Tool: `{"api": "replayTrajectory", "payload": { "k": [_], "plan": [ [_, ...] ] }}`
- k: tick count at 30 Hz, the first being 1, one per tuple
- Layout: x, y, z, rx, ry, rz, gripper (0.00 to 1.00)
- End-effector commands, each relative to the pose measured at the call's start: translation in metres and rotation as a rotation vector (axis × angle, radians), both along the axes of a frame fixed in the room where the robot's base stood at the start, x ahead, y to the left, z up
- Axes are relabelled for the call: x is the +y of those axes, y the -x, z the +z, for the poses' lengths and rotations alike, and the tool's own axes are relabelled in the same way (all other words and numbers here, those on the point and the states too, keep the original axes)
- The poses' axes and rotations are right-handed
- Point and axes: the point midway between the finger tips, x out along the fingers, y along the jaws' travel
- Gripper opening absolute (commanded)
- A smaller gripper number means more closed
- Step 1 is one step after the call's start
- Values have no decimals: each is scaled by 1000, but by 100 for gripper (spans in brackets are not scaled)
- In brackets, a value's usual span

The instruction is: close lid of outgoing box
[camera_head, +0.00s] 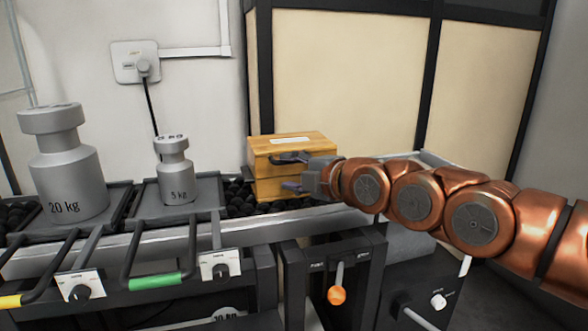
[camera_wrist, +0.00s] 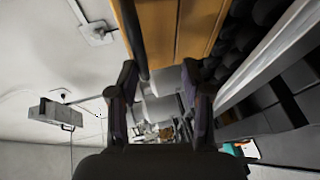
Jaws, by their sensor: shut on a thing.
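A wooden box (camera_head: 266,189) stands at the far right end of the roller track in the head view. Its upper part, the lid (camera_head: 262,157), has a pale label on top and shows a seam above the lower body. My gripper (camera_head: 287,172) reaches in from the right at the box's front, one finger above the other. The fingers stand apart, shut on the lid; they hide the exact contact. In the wrist view, my gripper (camera_wrist: 160,88) shows its two fingers beside the orange-brown box (camera_wrist: 200,22) at the top.
A 5 kg weight (camera_head: 175,178) and a larger 20 kg weight (camera_head: 66,175) stand on platforms left of the box. A green-gripped handle (camera_head: 154,282) and an orange-knobbed lever (camera_head: 337,294) stick out in front. A panelled wall (camera_head: 350,75) is close behind.

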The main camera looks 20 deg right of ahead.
Motion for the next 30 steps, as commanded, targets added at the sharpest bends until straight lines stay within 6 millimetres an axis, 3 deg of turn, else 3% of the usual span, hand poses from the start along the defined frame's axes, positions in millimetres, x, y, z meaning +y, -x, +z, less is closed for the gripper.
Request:
{"api": "replayTrajectory", "payload": {
  "k": [23,30],
  "plan": [
    [-1,0,6,-9,-2,-3,37],
    [-1,0,26,-16,-2,-3,37]
  ]
}}
